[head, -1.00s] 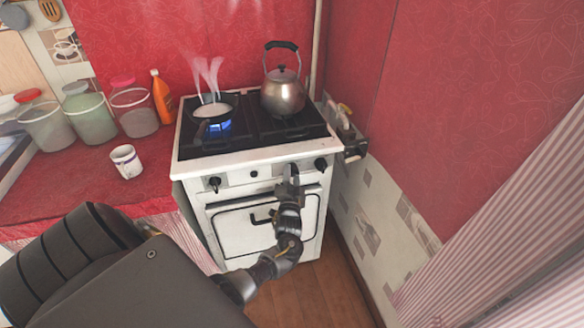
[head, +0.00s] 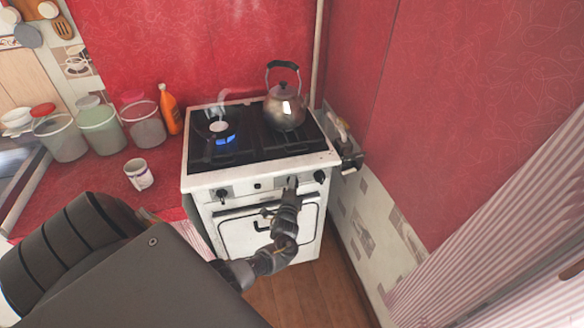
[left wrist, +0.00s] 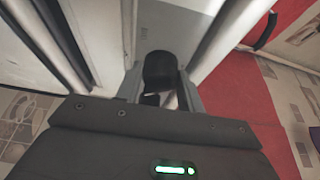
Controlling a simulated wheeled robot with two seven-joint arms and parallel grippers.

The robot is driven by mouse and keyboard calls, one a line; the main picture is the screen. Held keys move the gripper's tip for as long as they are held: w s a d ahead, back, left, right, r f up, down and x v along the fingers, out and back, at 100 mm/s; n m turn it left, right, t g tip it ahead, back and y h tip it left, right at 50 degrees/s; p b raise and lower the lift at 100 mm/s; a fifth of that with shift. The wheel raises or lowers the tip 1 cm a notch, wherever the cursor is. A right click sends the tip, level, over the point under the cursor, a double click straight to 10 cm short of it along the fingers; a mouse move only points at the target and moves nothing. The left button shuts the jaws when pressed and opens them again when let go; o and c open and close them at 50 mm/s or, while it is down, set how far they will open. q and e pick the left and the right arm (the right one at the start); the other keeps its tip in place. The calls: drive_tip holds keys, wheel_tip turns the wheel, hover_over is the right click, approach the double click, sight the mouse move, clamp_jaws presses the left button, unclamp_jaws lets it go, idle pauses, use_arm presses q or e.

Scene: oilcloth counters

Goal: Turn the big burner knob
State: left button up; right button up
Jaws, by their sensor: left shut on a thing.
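The white stove (head: 310,163) has a front panel with several dark knobs. My left gripper (head: 291,184) is at this panel, between the small centre knob (head: 257,186) and the right-hand knob (head: 320,176). In the left wrist view, its fingers (left wrist: 162,82) are closed around a black burner knob (left wrist: 160,68) on the panel. The gripper hides that knob in the head view. Another knob (head: 222,194) is at the panel's left end. I cannot tell how far the held knob is turned. My right gripper is out of view.
A kettle (head: 286,112) stands at the back right. A mug (head: 138,174), several jars and an orange bottle (head: 170,108) are on the red counter. The wall is close on the right.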

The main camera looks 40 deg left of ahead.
use_arm(q)
drive_tip(key=shift+r, duration=0.1)
idle(0.3)
drive_tip(key=o, duration=0.9)
drive_tip(key=shift+w, duration=0.1)
drive_tip(key=shift+c, duration=0.2)
drive_tip(key=shift+o, duration=0.6)
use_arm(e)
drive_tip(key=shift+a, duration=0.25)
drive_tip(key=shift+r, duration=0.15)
